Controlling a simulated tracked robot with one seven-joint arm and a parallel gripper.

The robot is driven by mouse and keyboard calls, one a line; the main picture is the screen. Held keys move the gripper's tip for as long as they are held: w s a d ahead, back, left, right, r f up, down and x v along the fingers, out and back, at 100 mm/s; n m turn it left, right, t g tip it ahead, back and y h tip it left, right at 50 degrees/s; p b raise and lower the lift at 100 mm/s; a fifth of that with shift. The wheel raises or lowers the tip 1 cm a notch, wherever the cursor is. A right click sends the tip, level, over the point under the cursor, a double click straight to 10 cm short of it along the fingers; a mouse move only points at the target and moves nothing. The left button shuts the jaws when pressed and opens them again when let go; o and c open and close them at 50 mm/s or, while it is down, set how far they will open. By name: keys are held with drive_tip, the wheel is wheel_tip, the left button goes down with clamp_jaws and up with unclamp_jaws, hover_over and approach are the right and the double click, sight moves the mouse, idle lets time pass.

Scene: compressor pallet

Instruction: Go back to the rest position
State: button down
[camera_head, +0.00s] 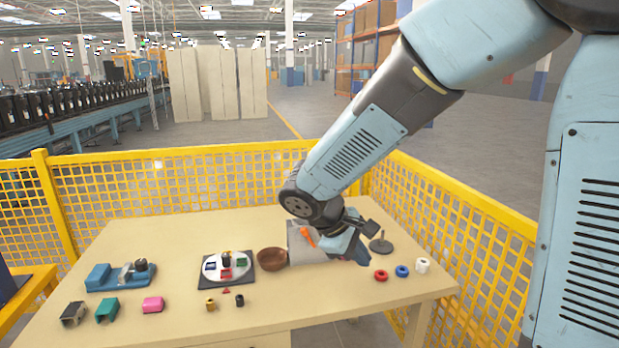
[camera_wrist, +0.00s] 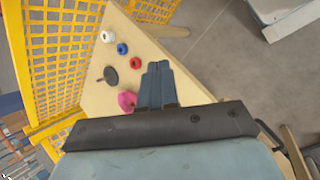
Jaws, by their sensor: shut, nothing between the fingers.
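My gripper (camera_head: 362,260) is low over the right part of the wooden table (camera_head: 330,308), at the end of my bent arm. In the wrist view its two dark blue fingers (camera_wrist: 158,66) lie together, with nothing between them. A red ring (camera_head: 381,275), a blue ring (camera_head: 402,271) and a white ring (camera_head: 423,265) lie to its right on the table. A dark round stand with a peg (camera_head: 381,246) is just behind them. A pink object (camera_wrist: 127,101) shows beside the fingers in the wrist view; I cannot tell if they touch.
A brown bowl (camera_head: 271,259) and a grey panel with an orange part (camera_head: 306,238) stand left of my gripper. A white dial (camera_head: 212,275), a blue fixture (camera_head: 103,278) and several small blocks are farther left. Yellow mesh fencing (camera_head: 230,172) encloses the table's back and right.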

drive_tip(key=s+d+r+m+t+y, duration=0.3)
drive_tip(key=s+d+r+m+y, duration=0.3)
drive_tip(key=s+d+r+m, duration=0.5)
drive_tip(key=shift+s+d+r+y, duration=0.3)
drive_tip(key=shift+s+d+r, duration=0.55)
drive_tip(key=shift+s, duration=0.55)
